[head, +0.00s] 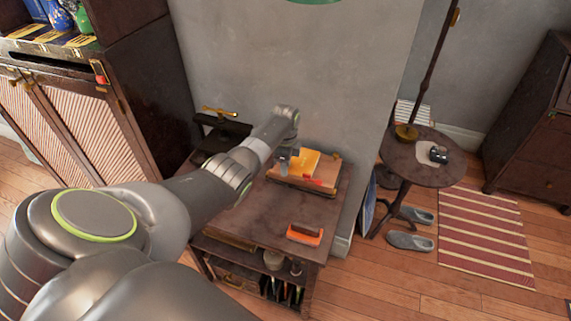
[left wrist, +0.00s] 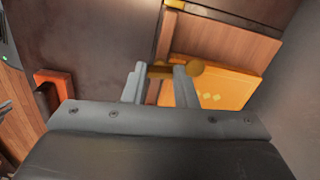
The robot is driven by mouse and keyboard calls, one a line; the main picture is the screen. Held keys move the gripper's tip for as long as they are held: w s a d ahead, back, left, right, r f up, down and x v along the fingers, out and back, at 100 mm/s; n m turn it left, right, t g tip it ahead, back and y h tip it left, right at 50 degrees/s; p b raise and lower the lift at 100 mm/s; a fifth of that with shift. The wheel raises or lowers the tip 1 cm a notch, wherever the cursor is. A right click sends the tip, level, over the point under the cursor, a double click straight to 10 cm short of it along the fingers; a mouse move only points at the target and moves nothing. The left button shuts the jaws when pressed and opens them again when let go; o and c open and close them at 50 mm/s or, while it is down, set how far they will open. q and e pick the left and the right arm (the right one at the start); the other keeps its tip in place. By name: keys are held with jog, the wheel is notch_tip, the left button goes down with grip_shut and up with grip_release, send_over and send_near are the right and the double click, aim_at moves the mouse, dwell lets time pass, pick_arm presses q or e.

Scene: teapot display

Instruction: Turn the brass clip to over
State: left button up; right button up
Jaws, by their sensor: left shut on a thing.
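The brass clip (left wrist: 160,70) is a short brass bar with a rounded end, seen in the left wrist view at the edge of a wooden board (left wrist: 222,47). My left gripper (left wrist: 160,75) is shut on it, with one finger on each side. In the head view, my left gripper (head: 284,162) is low over the same board on the small dark table, and the clip itself is hidden or too small to make out. An orange-yellow sheet or booklet (left wrist: 225,88) lies on the board beside the fingers. My right gripper is not in view.
An orange and dark block (head: 305,234) lies near the front of the dark table (head: 262,215). A black object with a brass handle (head: 219,112) stands at the table's back left. The wall rises behind. A round side table (head: 400,165) stands to the right.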

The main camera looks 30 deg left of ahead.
pick_arm(q)
jog(key=shift+w+r+m, duration=0.1)
jog(key=shift+m, duration=0.6)
jog(key=o, duration=1)
notch_tip(320, 180, up, 17)
jog(key=shift+r+b, duration=0.15)
jog(key=shift+b, duration=0.25)
